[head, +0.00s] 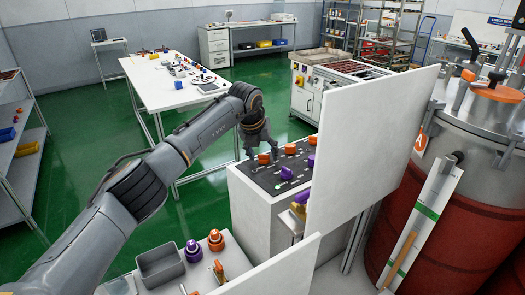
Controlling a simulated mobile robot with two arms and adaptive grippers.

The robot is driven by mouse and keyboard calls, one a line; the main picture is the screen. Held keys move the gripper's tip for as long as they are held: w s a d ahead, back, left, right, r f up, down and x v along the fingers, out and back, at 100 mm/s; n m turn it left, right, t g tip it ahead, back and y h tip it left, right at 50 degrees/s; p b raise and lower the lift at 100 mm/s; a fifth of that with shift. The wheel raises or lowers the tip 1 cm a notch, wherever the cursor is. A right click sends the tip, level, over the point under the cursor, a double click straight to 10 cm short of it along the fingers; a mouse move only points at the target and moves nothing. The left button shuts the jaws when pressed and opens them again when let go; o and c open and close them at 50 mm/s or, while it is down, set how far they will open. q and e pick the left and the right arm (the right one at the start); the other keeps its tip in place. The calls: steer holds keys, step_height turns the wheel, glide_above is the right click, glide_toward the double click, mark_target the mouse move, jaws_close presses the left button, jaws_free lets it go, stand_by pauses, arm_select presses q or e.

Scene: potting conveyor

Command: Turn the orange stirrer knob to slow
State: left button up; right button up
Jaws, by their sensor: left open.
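A dark control panel (272,178) on top of a white cabinet carries orange and purple knobs. One orange knob (263,158) sits at the panel's far left, a second orange knob (290,149) is to its right, and a third (313,140) is partly hidden by a white board. The labels are too small to read, so I cannot tell which is the stirrer knob. My left gripper (259,149) is open, fingers pointing down, just above or behind the leftmost orange knob. I cannot tell whether it touches. My right gripper is not in view.
A tall white board (368,140) stands close along the panel's right side. A grey bin (160,267) and spare knobs (215,240) lie in front. A red drum (450,220) with a steel top stands at right.

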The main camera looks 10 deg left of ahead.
arm_select(q)
steer(key=c, duration=1)
steer(key=shift+c, duration=0.8)
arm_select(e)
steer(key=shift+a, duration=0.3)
